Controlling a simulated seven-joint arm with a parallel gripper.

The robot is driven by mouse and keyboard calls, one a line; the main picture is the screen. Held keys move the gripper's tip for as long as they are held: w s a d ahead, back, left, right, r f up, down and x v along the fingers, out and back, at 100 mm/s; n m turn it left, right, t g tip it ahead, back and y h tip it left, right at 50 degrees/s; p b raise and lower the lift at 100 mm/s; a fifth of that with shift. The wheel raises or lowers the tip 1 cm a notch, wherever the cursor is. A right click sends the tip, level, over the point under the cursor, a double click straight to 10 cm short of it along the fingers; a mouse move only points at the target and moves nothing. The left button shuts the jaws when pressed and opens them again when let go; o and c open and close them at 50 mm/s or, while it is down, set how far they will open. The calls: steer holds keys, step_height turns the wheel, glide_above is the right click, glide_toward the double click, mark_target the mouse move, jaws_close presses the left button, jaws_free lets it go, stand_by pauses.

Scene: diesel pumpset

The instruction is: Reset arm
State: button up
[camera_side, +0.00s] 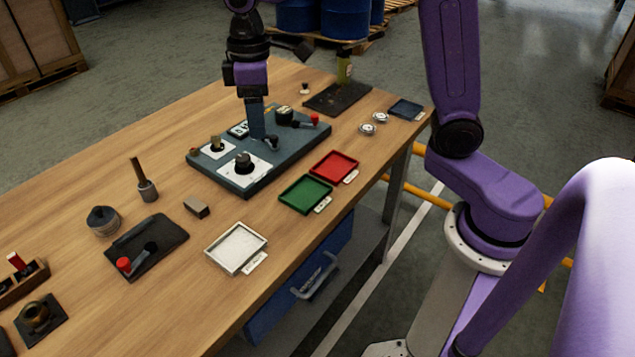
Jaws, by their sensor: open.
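My gripper (248,90) hangs from the top of the view, pointing down over the dark teal pump panel (222,183) on the wooden table. It is open, with no held object visible. A teal upright post (256,120) rises from the panel just beneath the gripper; I cannot tell whether they touch. The panel carries a black knob on a white plate (243,163), a smaller brass-toned fitting (216,146), a black round cap (284,114) and a red-ended lever (313,119).
Green (305,194), red (334,167) and white (236,248) trays line the table's front edge. A black mat with a red-knobbed handle (146,246), a grey pot (103,220) and a brush-like tool (146,184) stand left. A green bottle (344,67) stands at the back.

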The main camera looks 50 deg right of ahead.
steer(key=s+d+f+n, duration=0.1)
steer(key=s+d+f, duration=0.1)
steer(key=s, duration=1.1)
steer(key=s+d+f+n, duration=0.2)
steer(key=s+d, duration=0.3)
steer(key=s, duration=0.8)
steer(key=shift+s+f+n, duration=0.2)
steer(key=shift+f+n, duration=0.1)
steer(key=shift+f, duration=0.25)
